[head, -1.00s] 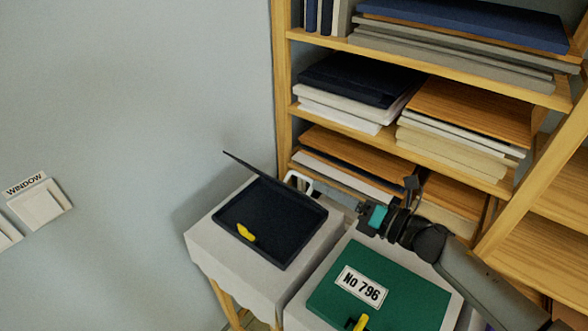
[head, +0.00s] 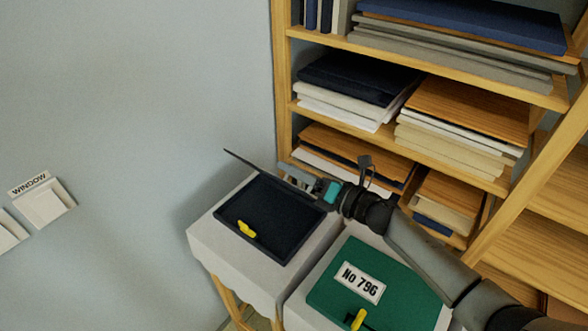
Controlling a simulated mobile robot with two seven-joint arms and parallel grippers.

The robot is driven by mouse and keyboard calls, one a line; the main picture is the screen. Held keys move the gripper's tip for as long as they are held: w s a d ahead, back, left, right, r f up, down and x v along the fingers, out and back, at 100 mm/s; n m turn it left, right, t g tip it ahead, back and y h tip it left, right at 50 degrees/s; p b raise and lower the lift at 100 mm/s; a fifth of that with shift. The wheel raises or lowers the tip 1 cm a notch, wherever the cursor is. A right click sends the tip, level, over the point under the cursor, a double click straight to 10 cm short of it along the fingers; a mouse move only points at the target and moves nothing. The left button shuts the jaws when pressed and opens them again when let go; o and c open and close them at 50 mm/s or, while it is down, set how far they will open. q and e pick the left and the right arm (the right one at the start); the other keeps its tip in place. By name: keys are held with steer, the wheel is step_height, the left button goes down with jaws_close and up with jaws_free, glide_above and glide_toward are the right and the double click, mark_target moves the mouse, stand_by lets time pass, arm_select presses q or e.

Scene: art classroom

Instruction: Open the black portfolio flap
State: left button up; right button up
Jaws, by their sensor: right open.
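The black portfolio (head: 285,232) lies on a white-covered stand, with a yellow clasp (head: 246,229) on its near side. Its flap (head: 252,165) stands raised and tilted up along the back edge, seen almost edge-on. My right gripper (head: 298,177) is at the back right of the portfolio, close to the flap's right part. It is open, with nothing seen between its fingers. I cannot tell whether it touches the flap. My left gripper is not in view.
A green portfolio (head: 400,285) labelled No 796 lies on a second stand at the right. A wooden shelf (head: 282,100) with stacked boards and folders rises close behind. A wall with a WINDOW-labelled tray (head: 45,205) is at the left.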

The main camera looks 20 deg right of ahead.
jaws_close()
stand_by(1.3)
